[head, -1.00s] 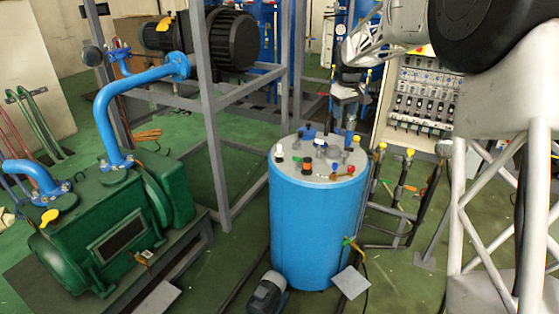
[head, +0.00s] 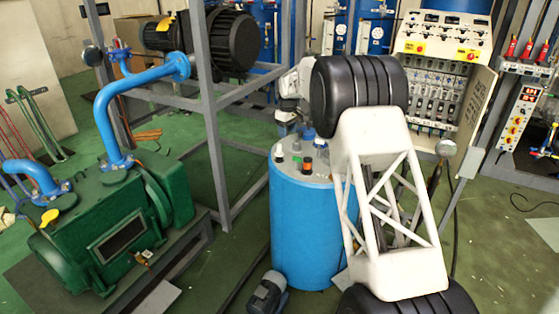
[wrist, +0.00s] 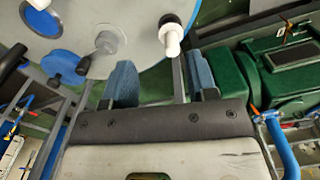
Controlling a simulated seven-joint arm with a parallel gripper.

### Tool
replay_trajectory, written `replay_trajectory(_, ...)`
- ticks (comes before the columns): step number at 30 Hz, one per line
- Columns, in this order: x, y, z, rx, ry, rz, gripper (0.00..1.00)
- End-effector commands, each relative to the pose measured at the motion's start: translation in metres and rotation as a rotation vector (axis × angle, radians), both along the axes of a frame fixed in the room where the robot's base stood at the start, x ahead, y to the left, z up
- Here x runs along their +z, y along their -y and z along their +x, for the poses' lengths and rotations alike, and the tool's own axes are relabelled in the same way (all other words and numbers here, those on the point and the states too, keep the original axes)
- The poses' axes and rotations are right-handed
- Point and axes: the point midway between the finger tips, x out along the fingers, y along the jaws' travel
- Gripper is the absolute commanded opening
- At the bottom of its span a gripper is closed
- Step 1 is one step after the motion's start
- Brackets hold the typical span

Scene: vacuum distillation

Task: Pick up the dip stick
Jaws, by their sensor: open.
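No part is plainly marked as the dip stick, so I cannot tell for sure which one it is. A small white fitting (wrist: 172,38) with a dark top stands at the edge of the grey tank lid (wrist: 140,30) in the wrist view. A small yellow handle (head: 49,217) sits on the green pump in the head view. My gripper (wrist: 163,82) is open and empty, its two blue-padded fingers apart. The white fitting lies just beyond the fingertips in that view, apart from them. In the head view my arm covers much of the gripper and part of the lid.
The blue tank (head: 300,225) stands under my arm, with several knobs and fittings on its lid. The green pump (head: 120,235) with blue pipes stands at the left. A grey frame post (head: 214,140) rises between them. A control panel (head: 440,75) stands behind at the right.

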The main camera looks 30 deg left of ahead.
Motion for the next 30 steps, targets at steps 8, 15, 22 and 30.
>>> replay_trajectory(8, -0.024, -0.031, 0.000, 0.045, -0.005, -0.003, 0.53)
replay_trajectory(15, -0.026, -0.032, 0.000, 0.048, -0.006, -0.004, 0.53)
replay_trajectory(22, -0.030, -0.032, 0.000, 0.048, -0.006, -0.005, 0.53)
replay_trajectory(30, -0.049, -0.032, 0.000, 0.048, -0.006, -0.004, 0.53)
